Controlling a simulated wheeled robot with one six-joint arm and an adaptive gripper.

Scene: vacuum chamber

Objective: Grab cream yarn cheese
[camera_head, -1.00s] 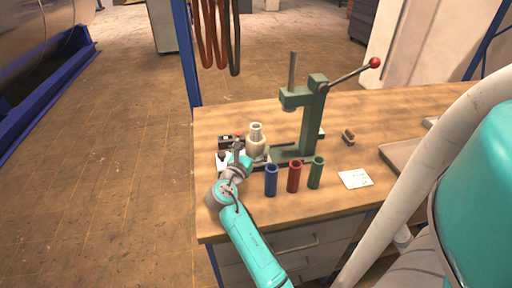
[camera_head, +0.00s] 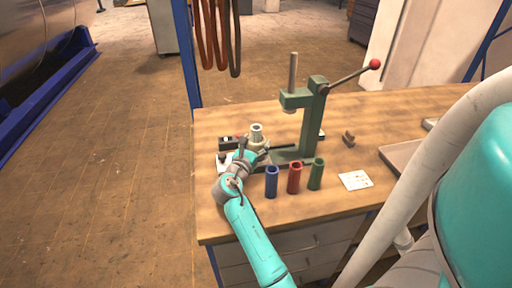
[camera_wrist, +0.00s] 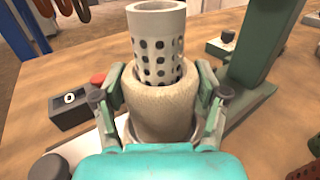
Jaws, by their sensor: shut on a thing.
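The cream yarn cheese (camera_wrist: 160,104) is a thick cream roll wound around a pale perforated tube (camera_wrist: 157,45) that sticks out of its top. It stands upright at the left of the bench, and its tube top also shows in the head view (camera_head: 256,132). My gripper (camera_wrist: 162,92) has one finger on each side of the roll and is shut on it. In the head view my gripper (camera_head: 254,152) reaches it from the front left and hides its lower part. Whether its base touches what is below cannot be told.
A green lever press (camera_head: 314,120) with a red knob stands just right of the cheese. Blue (camera_head: 271,182), red (camera_head: 294,178) and green (camera_head: 316,174) tubes stand in front. A small black box (camera_wrist: 70,108) with a red button is close on the left. A white card (camera_head: 356,180) lies to the right.

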